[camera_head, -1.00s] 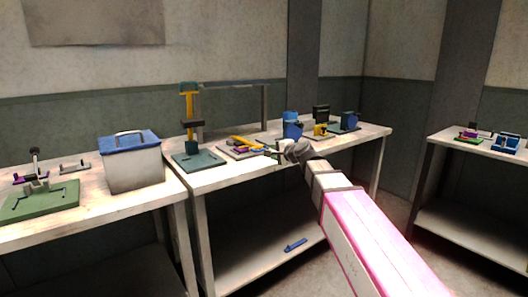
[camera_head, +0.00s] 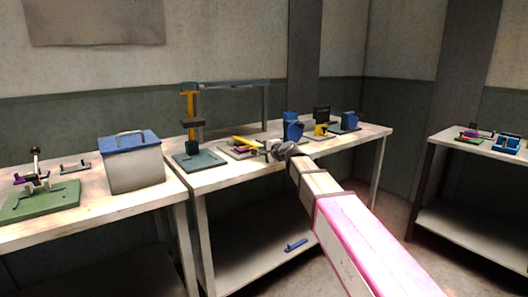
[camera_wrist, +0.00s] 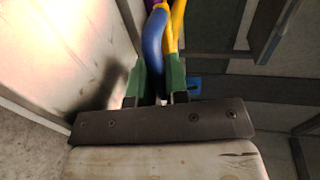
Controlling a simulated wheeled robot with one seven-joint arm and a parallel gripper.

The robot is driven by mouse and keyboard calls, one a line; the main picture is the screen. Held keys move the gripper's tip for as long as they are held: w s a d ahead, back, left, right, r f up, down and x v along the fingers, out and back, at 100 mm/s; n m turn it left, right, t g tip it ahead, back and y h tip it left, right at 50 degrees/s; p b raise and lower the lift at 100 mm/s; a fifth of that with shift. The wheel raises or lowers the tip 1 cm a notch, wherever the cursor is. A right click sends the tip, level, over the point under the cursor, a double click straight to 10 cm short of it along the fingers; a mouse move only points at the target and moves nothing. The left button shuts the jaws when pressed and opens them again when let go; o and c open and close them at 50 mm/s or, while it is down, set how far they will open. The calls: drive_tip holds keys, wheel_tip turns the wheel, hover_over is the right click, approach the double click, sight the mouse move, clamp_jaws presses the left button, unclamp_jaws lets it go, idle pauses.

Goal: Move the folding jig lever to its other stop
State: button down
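A small jig on a pale plate (camera_head: 229,153) lies on the middle bench, with a yellow bar (camera_head: 245,142) and a purple part (camera_head: 240,149). I take it for the folding jig. My gripper (camera_head: 266,149) is low over the bench at the jig's right end. In the wrist view, a blue bar (camera_wrist: 153,40) reaches between my two green fingers (camera_wrist: 156,80), with a yellow bar (camera_wrist: 178,22) close beside it. The fingers are apart, with the blue bar filling most of the gap. Whether they press on it I cannot tell. The lever's pivot and stops are not clear.
A press-like stand with a green base (camera_head: 200,161) is left of the jig. A blue-lidded box (camera_head: 133,165) and a green fixture (camera_head: 40,203) are further left. A blue item (camera_head: 292,127) and several small devices stand on the right. A blue piece (camera_head: 296,245) lies on the lower shelf.

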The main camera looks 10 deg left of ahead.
drive_tip(key=shift+r, duration=0.1)
drive_tip(key=shift+r+h, duration=0.3)
drive_tip(key=shift+r, duration=0.5)
drive_tip(key=w+a+r+g+h, duration=0.4)
drive_tip(key=a+r, duration=0.1)
drive_tip(key=r, duration=0.5)
drive_tip(key=w+a+r+g+h, duration=0.4)
drive_tip(key=r, duration=0.5)
drive_tip(key=w+a+r, duration=0.3)
drive_tip(key=w+a, duration=0.2)
drive_tip(key=a, duration=0.1)
drive_tip(key=shift+w+a+r, duration=0.2)
drive_tip(key=shift+a, duration=0.2)
drive_tip(key=c, duration=1.1)
unclamp_jaws()
drive_tip(key=shift+c, duration=0.2)
